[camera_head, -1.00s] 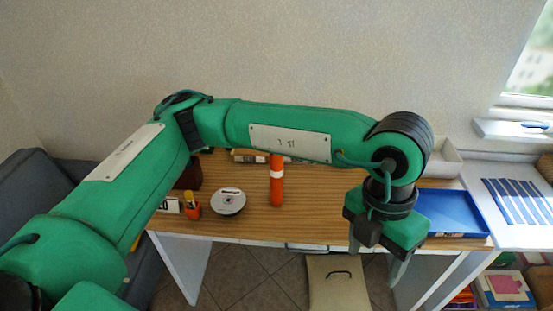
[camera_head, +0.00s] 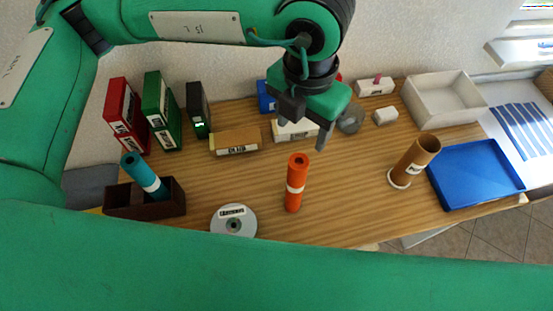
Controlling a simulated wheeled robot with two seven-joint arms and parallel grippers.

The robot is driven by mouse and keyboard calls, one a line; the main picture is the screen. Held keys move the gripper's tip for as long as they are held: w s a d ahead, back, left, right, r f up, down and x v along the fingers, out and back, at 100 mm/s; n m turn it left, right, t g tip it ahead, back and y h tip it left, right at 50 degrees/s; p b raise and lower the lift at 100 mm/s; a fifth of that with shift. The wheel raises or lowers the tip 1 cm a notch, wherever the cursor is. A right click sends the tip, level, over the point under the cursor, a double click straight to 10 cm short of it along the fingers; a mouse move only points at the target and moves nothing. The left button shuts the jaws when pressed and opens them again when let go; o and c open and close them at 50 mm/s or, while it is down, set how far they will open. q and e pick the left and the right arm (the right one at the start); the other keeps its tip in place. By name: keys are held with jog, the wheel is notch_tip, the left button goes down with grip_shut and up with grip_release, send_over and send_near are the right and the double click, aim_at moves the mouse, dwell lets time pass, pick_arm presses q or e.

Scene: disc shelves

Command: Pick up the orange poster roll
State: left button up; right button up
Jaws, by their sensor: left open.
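The orange poster roll (camera_head: 297,180) stands upright on the wooden desk, with a white band around its middle. My left gripper (camera_head: 298,137) hangs above the back of the desk, pointing down. In the picture it shows just above the roll's top, apart from it. Its fingers are spread and nothing is between them. My right gripper is not in view.
A disc (camera_head: 233,221) lies left of the roll. A brown box (camera_head: 118,198) holds a teal roll (camera_head: 145,176). Binders (camera_head: 160,110) stand at the back left. A brown tube (camera_head: 413,162) and blue tray (camera_head: 475,174) are right. Desk beside the roll is clear.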

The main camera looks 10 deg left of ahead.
pick_arm(q)
jog(key=shift+f, duration=0.2)
jog(key=p, duration=0.2)
send_over(298, 162)
jog(key=f, duration=0.4)
jog(key=shift+w+d+f, duration=0.15)
jog(key=shift+w, duration=0.05)
notch_tip(298, 162, down, 3)
jog(key=shift+w+r, duration=0.1)
jog(key=shift+w, duration=0.05)
jog(key=shift+f, duration=0.5)
jog(key=shift+f+p, duration=0.2)
jog(key=shift+p, duration=0.35)
jog(key=f, duration=0.1)
jog(key=f+p, duration=0.2)
jog(key=f, duration=0.1)
jog(key=shift+s, duration=0.3)
jog(key=shift+f, duration=0.4)
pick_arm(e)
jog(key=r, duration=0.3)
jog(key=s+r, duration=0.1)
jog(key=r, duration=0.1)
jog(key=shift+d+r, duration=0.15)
